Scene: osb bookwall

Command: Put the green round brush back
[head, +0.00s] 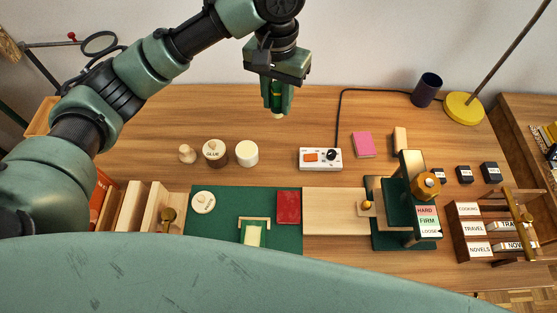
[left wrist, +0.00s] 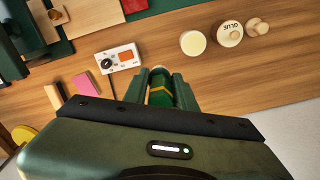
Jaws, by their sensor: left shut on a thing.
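My left gripper (head: 277,98) is shut on the green round brush (left wrist: 160,92) and holds it above the back of the wooden table. The brush shows a green body with a gold band and a pale end in the left wrist view. In the head view the fingers hide most of it, and its pale end (head: 278,115) points down. The glue pot (head: 214,152), a white-topped round pot (head: 247,153) and a small wooden knobbed piece (head: 187,153) stand to the left of the gripper. My right gripper is out of view.
A white control box (head: 320,159) with an orange switch stands nearby, its cable running to the back. A pink block (head: 363,144), a green press (head: 410,190), a yellow lamp base (head: 464,107) and a dark cup (head: 426,90) are to the right. A green mat (head: 265,205) lies in front.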

